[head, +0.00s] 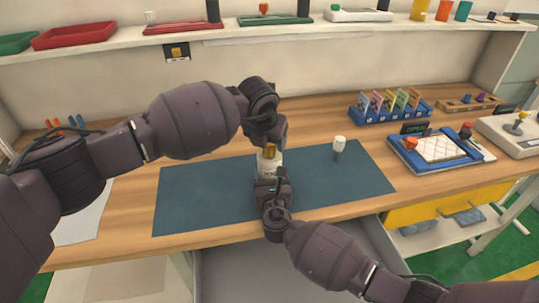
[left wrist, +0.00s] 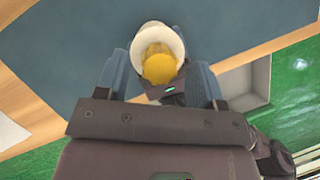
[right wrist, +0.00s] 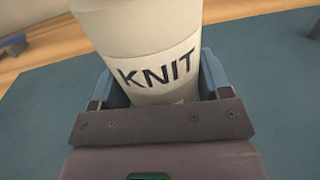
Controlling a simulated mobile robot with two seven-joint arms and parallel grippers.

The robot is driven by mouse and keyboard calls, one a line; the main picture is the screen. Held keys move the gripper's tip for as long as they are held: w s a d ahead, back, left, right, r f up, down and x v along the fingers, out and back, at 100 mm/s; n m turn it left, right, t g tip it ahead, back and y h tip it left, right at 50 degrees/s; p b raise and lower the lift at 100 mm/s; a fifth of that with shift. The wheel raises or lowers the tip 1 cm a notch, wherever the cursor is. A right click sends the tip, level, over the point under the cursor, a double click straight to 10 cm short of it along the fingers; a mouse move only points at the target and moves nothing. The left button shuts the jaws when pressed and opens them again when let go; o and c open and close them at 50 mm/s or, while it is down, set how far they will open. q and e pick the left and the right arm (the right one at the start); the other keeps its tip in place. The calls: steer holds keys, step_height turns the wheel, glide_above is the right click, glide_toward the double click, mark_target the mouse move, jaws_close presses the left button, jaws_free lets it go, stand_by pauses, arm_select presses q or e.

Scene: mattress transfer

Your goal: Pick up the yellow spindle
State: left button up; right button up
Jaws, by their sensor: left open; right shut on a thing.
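The yellow spindle (head: 270,150) stands in a white cup (head: 268,168), with its top showing above the rim. The cup bears the word KNIT in the right wrist view (right wrist: 150,50). My right gripper (head: 272,180) is shut on the cup from the front, its fingers on either side. My left gripper (head: 271,141) is above the cup, pointing down and open. In the left wrist view the spindle's yellow end (left wrist: 158,68) lies between the left fingers, inside the white rim (left wrist: 155,35). Whether the fingers touch it is not clear. The spindle's lower part is hidden in the cup.
The cup is over a dark blue mat (head: 200,200) on the wooden table. A small white-topped piece (head: 339,145) stands on the mat to the right. A blue rack (head: 390,106) and a tray with a white pad (head: 440,149) are farther right. The mat's left part is clear.

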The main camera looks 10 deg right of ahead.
arm_select(q)
steer(key=shift+x, duration=1.05)
steer(key=c, duration=1.1)
steer(key=shift+o, duration=0.2)
steer(key=shift+r, duration=0.15)
step_height(320, 180, up, 10)
steer(key=shift+f, duration=0.1)
arm_select(e)
steer(key=o, duration=1.2)
steer(key=shift+s, duration=0.1)
